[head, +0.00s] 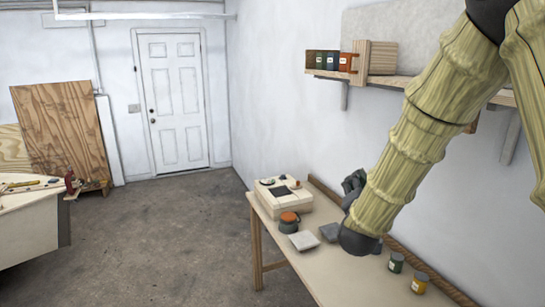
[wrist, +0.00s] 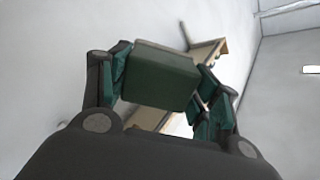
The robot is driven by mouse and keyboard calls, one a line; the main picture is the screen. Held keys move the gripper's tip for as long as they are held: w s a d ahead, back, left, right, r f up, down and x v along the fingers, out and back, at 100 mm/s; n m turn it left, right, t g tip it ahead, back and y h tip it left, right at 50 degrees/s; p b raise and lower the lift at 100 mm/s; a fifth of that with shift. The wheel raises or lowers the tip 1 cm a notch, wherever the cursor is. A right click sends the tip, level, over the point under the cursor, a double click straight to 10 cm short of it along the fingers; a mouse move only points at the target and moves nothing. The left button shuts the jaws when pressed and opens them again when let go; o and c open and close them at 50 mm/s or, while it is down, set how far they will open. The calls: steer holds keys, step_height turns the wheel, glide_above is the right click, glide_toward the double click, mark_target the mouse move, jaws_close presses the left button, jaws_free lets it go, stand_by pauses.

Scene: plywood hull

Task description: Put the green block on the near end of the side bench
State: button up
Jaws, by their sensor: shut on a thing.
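In the wrist view my gripper (wrist: 160,80) is shut on a dark green block (wrist: 158,75), held between its two fingers. In the head view my gripper (head: 354,186) is a dark shape partly behind my own arm, above the bench along the right wall, and I cannot make out the block there. That wooden bench (head: 335,275) runs from the middle of the picture towards the lower right. Part of its top is hidden by my arm.
On the bench stand a cream box-shaped device (head: 284,200), an orange-topped jar (head: 289,222), a pale flat block (head: 304,241), a green-labelled jar (head: 396,263) and a yellow jar (head: 420,283). A wall shelf (head: 400,80) holds several tins. Open floor (head: 170,240) lies left of the bench.

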steer(key=a+f+n+t+y+b, duration=0.1)
steer(key=a+f+n+y+b, duration=0.2)
steer(key=f+b, duration=0.75)
steer(key=a+f+n+y+b, duration=0.1)
steer(key=a+f+y+b, duration=0.3)
steer(key=f, duration=1.4)
steer(key=s+f+h, duration=0.1)
steer(key=s+f, duration=1.5)
steer(key=shift+a, duration=0.3)
